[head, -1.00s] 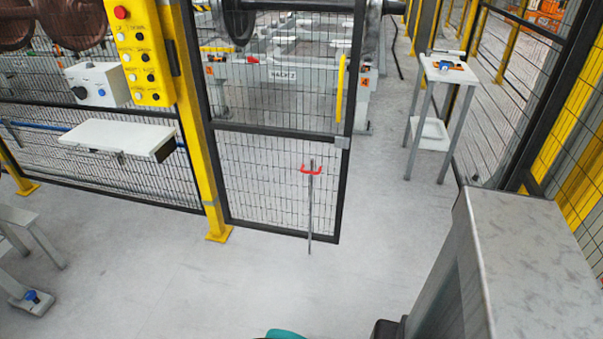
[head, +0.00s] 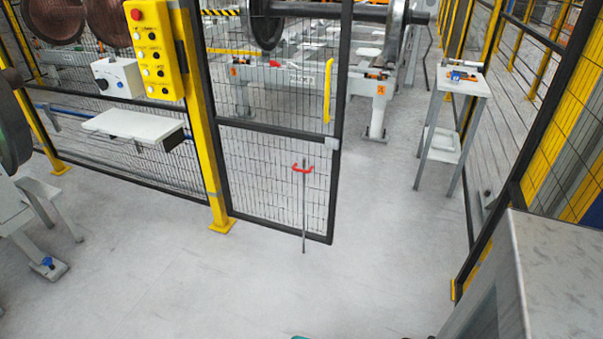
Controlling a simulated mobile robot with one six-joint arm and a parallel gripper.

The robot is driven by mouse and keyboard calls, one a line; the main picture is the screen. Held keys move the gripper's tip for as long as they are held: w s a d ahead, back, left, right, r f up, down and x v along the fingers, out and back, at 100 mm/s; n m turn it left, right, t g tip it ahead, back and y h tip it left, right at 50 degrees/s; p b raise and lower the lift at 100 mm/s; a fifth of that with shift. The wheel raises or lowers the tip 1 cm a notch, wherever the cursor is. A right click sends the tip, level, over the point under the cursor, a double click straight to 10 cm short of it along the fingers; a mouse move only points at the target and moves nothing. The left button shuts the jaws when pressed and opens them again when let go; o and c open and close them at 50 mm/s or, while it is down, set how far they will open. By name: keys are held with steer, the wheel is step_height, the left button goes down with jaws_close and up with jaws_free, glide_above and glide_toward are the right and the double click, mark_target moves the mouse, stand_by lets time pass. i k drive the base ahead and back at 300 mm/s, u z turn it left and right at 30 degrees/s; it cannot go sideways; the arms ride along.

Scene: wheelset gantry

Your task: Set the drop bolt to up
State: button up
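The drop bolt (head: 304,212) is a thin grey vertical rod on the lower part of the mesh gate (head: 265,128), near its free edge. A red handle (head: 302,169) sits at its upper part. The rod's lower end reaches below the gate's bottom bar, down to or near the floor. The gate stands ajar, with an opening to its right. My gripper is not in view; only a small teal piece shows at the bottom edge.
A yellow post with a button panel (head: 153,50) stands left of the gate, beside a white shelf (head: 133,125). A small side table (head: 462,82) stands beyond the opening. A grey cabinet-like block (head: 570,265) fills the lower right. The floor before the gate is clear.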

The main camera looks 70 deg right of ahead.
mark_target(303, 171)
steer(key=u, duration=0.3)
steer(key=k, duration=0.45)
steer(key=z, duration=1.15)
steer(key=i, duration=1)
steer(key=z, duration=0.1)
